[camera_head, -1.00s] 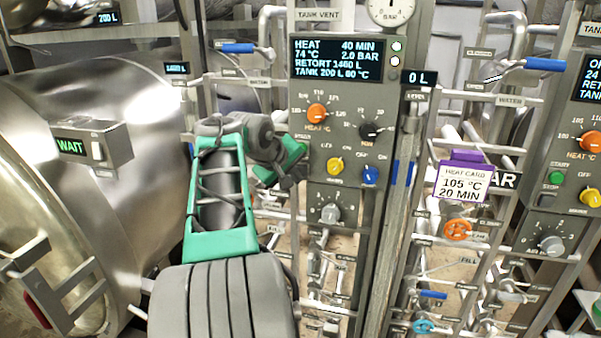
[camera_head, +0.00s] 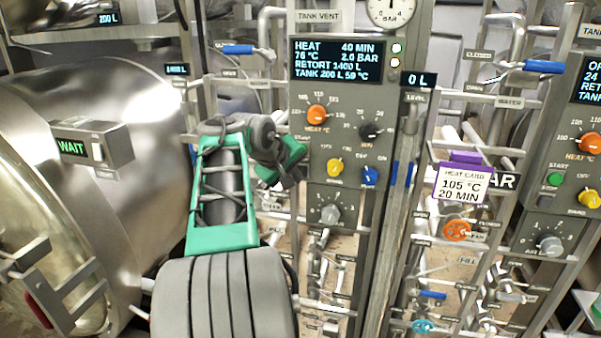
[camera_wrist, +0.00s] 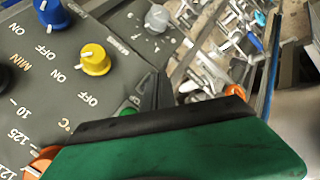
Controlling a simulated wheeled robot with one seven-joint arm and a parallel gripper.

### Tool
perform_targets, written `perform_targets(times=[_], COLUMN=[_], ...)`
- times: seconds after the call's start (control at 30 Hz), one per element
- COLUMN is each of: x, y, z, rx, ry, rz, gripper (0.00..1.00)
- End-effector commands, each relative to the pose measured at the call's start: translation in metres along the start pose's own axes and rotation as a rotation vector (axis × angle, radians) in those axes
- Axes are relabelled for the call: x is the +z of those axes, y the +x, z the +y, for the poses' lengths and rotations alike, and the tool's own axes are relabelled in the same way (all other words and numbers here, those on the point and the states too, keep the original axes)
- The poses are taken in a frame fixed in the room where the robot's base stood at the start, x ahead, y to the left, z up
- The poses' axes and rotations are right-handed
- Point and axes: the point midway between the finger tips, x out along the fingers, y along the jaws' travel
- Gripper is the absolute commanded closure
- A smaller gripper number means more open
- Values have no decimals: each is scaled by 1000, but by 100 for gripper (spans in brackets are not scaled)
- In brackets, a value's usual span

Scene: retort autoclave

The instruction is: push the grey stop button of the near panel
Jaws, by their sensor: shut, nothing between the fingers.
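The near panel (camera_head: 345,110) stands upright in the middle of the head view, with a lit display at its top. My gripper (camera_head: 293,180) is shut and empty at the panel's lower left edge, left of the yellow knob (camera_head: 335,167). In the wrist view my gripper's dark fingertips (camera_wrist: 156,92) are close to the panel face, beside a partly covered green button (camera_wrist: 127,112). The grey stop button is hidden in both views, apparently by my gripper. I cannot tell whether the fingertips touch anything.
The near panel also carries an orange knob (camera_head: 317,114), a black knob (camera_head: 371,131), a blue knob (camera_head: 370,175) and a grey knob (camera_head: 330,213). A purple-clipped heat card (camera_head: 461,184) hangs to the right. A similar panel (camera_head: 560,220) stands further right; the steel retort (camera_head: 140,190) is left.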

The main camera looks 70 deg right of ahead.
Motion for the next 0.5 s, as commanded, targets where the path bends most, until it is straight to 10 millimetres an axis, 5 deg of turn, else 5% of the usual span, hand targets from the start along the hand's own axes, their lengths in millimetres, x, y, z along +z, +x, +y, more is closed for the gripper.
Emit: perform_targets(times=[0.5], x=[-2], y=[3], z=[2], rx=[0], ry=[0], rz=[-1], gripper=[100])
